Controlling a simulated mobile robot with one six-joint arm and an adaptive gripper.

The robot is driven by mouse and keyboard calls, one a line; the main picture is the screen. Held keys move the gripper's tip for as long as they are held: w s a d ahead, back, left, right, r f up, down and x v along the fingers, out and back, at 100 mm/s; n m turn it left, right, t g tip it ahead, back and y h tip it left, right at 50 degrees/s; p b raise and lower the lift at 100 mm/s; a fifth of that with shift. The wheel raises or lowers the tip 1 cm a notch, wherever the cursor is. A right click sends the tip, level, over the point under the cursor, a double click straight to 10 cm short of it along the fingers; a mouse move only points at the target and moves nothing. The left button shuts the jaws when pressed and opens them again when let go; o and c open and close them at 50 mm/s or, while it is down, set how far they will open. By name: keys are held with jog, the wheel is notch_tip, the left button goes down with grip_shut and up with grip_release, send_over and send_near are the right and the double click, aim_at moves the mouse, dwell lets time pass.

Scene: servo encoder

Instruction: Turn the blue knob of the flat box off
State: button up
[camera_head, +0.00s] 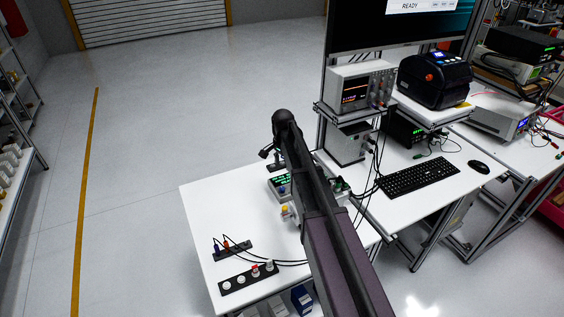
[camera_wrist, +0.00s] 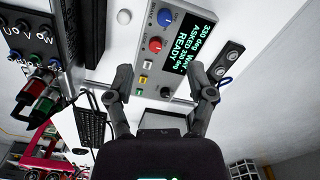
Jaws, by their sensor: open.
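The flat box (camera_wrist: 180,50) is grey with a dark display of green text, some of it reading "READY". In the wrist view its blue knob (camera_wrist: 165,17) is near the top edge, with a red knob (camera_wrist: 155,45) below it. My gripper (camera_wrist: 160,80) is open and empty, its two fingers reaching up over the lower part of the box. The blue knob lies beyond the fingertips, and no contact with it shows. In the head view the box (camera_head: 273,183) sits on the white table, partly hidden by my arm.
In the head view a dark strip with round buttons (camera_head: 248,279) and a cabled strip (camera_head: 232,251) lie on the white table (camera_head: 205,205). An oscilloscope (camera_head: 360,88) and keyboard (camera_head: 418,177) are to the right. In the wrist view red and green plugs (camera_wrist: 40,95) are at left.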

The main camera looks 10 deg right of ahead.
jog(key=s+d+f+n+b, duration=0.1)
jog(key=s+n, duration=0.1)
jog(key=s, duration=0.3)
jog(key=s+f+n+b, duration=0.1)
jog(key=s+n, duration=0.1)
jog(key=s, duration=0.4)
jog(key=s+d+f+n+b, duration=0.1)
jog(key=s+n, duration=0.1)
jog(key=s, duration=0.4)
jog(key=shift+s+d+f+n, duration=0.25)
jog(key=shift+d+f+n, duration=0.1)
jog(key=shift+f+n, duration=0.05)
jog(key=s+f+n+b, duration=0.1)
jog(key=s+f+b, duration=0.2)
jog(key=s+f+n+b, duration=0.1)
jog(key=s+f+b, duration=0.2)
jog(key=s+d+f+n+b, duration=0.1)
jog(key=s+f+b, duration=0.2)
jog(key=s, duration=0.1)
jog(key=shift+s+f+n+b, duration=0.1)
jog(key=shift+n+b, duration=0.2)
dwell(0.6)
